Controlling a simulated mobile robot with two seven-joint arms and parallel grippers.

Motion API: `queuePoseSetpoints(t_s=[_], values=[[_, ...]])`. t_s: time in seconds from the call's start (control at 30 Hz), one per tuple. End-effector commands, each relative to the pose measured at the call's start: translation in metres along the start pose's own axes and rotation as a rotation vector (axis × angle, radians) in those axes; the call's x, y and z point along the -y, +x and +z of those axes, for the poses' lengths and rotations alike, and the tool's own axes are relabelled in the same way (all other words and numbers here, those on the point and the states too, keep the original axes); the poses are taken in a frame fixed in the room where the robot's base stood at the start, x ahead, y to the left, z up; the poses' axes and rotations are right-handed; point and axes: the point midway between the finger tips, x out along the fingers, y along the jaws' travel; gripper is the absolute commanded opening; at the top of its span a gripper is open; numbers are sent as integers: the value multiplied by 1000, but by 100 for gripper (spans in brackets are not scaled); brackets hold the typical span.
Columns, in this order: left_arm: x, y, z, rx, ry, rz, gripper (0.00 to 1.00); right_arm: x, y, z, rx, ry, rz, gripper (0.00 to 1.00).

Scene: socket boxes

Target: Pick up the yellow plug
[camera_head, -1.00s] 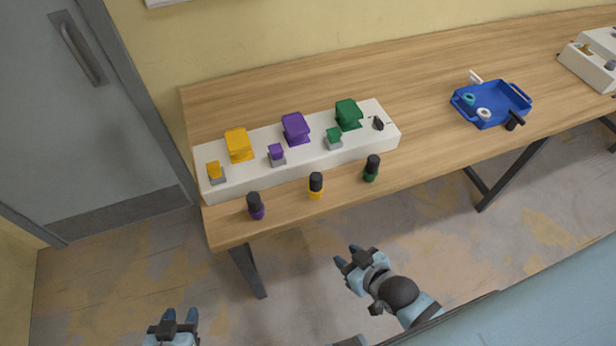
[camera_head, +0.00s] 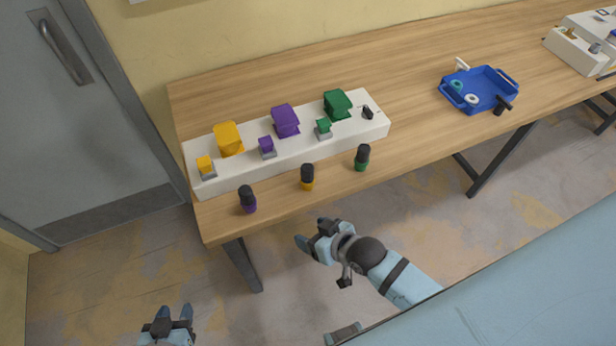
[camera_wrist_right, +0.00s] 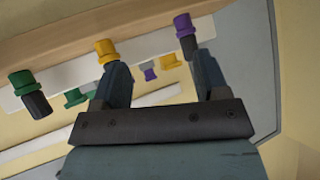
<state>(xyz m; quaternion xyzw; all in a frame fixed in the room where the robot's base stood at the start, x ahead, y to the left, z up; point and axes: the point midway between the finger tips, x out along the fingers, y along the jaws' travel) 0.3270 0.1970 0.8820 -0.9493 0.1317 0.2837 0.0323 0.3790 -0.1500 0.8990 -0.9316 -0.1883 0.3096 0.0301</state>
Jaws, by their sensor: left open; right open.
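The yellow plug (camera_head: 307,178), with a black upper part and a yellow lower part, stands upright at the table's front edge, between the purple plug (camera_head: 247,199) and the green plug (camera_head: 362,157). My right gripper (camera_head: 311,233) is open and empty, in front of the table edge and apart from the plug. In the right wrist view the yellow plug (camera_wrist_right: 106,49) shows just beyond the tip of one open finger, and the purple plug (camera_wrist_right: 185,25) shows beyond the other. My left gripper (camera_head: 166,318) is open and empty, low at the left, away from the table.
A white socket box (camera_head: 350,137) with yellow, purple and green sockets and a black switch lies behind the plugs. A blue tray (camera_head: 478,75) with small parts stands to the right. Another white box (camera_head: 575,52) is at the far right. Bare table separates them.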

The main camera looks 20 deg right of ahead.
Motion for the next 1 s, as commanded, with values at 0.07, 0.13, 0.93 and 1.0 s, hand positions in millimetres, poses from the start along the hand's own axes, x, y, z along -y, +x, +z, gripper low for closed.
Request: queuePoseSetpoints(t_s=[0.07, 0.13, 0.93, 1.0], values=[[-1, 1, 2, 1, 0, 1, 43, 13, 24, -30, 33, 18, -75, 68], [-1, 2, 3, 1, 0, 3, 43, 24, 38, -49, 85, 35, -133, 68], [-3, 7, 9, 1, -1, 7, 43, -68, 35, -190, 893, 20, 152, 68], [-3, 7, 9, 1, -1, 8, 43, -78, 30, -196, 919, 27, 191, 68]])
